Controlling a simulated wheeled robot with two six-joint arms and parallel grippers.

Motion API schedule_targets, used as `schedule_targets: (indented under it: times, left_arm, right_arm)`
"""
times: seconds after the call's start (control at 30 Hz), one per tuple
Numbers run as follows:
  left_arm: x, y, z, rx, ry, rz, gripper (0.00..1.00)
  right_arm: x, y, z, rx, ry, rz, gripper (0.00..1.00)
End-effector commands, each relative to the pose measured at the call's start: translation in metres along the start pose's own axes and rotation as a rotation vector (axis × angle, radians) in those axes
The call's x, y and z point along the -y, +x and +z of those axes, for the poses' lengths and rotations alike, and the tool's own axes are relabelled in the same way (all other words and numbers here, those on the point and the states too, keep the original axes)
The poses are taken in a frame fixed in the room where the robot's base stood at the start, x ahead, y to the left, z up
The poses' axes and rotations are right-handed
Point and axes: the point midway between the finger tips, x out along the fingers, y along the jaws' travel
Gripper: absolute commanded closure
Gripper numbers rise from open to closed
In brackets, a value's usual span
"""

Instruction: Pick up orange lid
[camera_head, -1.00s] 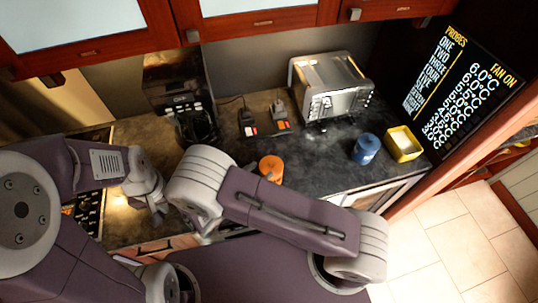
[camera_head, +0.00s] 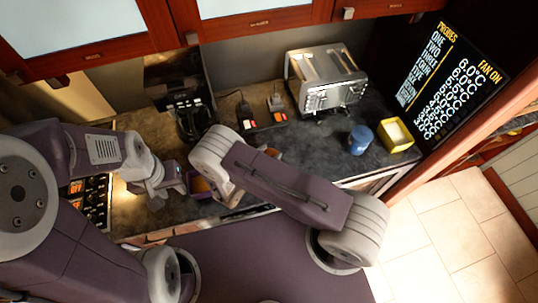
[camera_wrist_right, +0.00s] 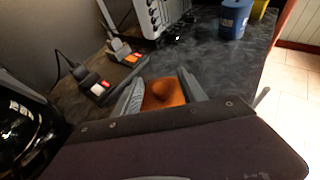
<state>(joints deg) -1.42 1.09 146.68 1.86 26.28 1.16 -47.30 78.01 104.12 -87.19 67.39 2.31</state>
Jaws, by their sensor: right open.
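The orange lid (camera_wrist_right: 164,94) shows in the right wrist view with a darker round spot in its middle. It appears between the two grey fingers of my open right gripper (camera_wrist_right: 160,84); I cannot tell whether they touch it.
A silver toaster (camera_head: 325,80) stands at the back. A blue canister (camera_head: 360,140) and a yellow container (camera_head: 395,135) stand at the right. Small devices with red buttons (camera_head: 263,119) lie on the dark counter, and a black coffee machine (camera_head: 180,90) is at the back left.

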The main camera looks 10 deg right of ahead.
Motion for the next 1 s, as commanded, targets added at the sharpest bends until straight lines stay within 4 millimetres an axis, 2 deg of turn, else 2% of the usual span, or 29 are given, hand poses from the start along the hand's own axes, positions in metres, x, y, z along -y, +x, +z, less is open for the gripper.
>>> schedule_targets:
  times: [0.1,0.13,0.2,0.3,0.67,0.77,1.0]
  left_arm:
    - [0.000,0.001,0.000,0.000,0.000,0.000,0.64]
    - [0.000,0.001,0.000,0.000,0.000,0.000,0.64]
    - [0.000,0.001,0.000,0.000,0.000,0.000,0.64]
    - [0.000,0.001,0.000,0.000,0.000,0.000,0.64]
    - [0.000,0.003,0.000,0.000,0.000,0.000,0.64]
    - [0.000,0.007,0.001,0.000,0.000,0.000,0.64]
    - [0.000,0.022,0.002,0.000,0.000,0.000,0.64]
  right_arm:
    - [0.000,0.000,-0.001,0.000,0.000,0.001,0.51]
    - [0.000,0.000,-0.001,0.000,0.000,0.001,0.57]
    - [0.000,0.000,-0.001,0.000,0.000,0.001,0.76]
    - [0.000,0.000,-0.001,0.000,0.000,0.001,1.00]
    - [-0.001,-0.002,0.004,0.000,0.001,0.001,1.00]
    - [-0.001,-0.007,0.015,0.000,0.002,0.002,1.00]
    - [-0.001,-0.026,0.062,0.000,0.005,0.002,1.00]
